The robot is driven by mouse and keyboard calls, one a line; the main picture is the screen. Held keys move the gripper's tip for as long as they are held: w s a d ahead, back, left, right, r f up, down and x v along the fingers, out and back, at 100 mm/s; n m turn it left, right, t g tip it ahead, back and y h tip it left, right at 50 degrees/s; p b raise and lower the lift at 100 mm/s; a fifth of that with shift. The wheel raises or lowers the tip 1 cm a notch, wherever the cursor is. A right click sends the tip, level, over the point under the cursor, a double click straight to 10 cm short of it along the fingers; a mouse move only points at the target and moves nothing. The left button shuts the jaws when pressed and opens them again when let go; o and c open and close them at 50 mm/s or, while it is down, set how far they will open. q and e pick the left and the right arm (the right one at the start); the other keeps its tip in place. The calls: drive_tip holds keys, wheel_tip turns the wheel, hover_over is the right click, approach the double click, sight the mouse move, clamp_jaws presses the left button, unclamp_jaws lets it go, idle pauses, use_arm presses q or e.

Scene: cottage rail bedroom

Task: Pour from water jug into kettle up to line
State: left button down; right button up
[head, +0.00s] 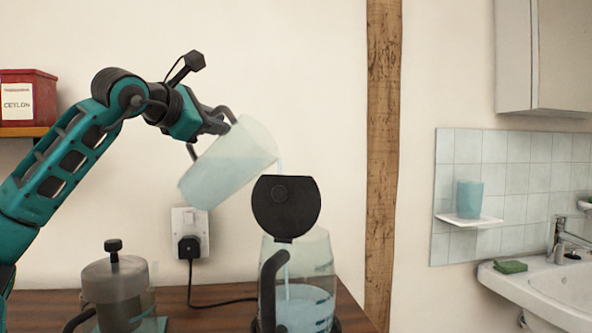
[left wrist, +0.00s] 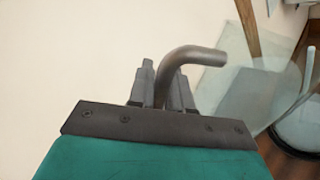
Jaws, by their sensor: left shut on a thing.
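The water jug (head: 232,163) is clear with pale blue water in it. It is tilted to the right above the kettle, and a thin stream of water falls from its rim. My left gripper (head: 218,120) is shut on the jug's dark handle, which also shows between the fingers (left wrist: 168,88) in the left wrist view. The kettle (head: 312,262) is clear, with a dark handle and a round black lid (head: 286,206) standing open. The stream runs down inside it to pale blue water near the bottom, where dark level marks show. My right gripper is out of view.
A glass press pot (head: 115,280) stands on the wooden counter (head: 210,312) left of the kettle. A wall socket (head: 190,232) with a black plug and cord is behind. A wooden post (head: 383,150) and a basin (head: 550,290) are to the right.

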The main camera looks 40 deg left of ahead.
use_arm(q)
drive_tip(key=shift+w+d+r+m+p, duration=0.1)
drive_tip(key=shift+d+r+m+p, duration=0.15)
drive_tip(key=shift+r+p, duration=0.3)
drive_tip(key=shift+d+r+m+p, duration=0.25)
drive_tip(key=shift+r+p, duration=0.2)
drive_tip(key=shift+p, duration=0.2)
idle(1.1)
drive_tip(key=shift+w+d+r+m+g+y+p, duration=0.2)
drive_tip(key=shift+d+r+m+p, duration=0.4)
drive_tip(key=shift+p, duration=0.6)
drive_tip(key=shift+w+d+r+m+g+y+p, duration=0.1)
drive_tip(key=shift+w+d+r+m+p, duration=0.15)
drive_tip(key=shift+d+r+m+p, duration=0.65)
idle(3.7)
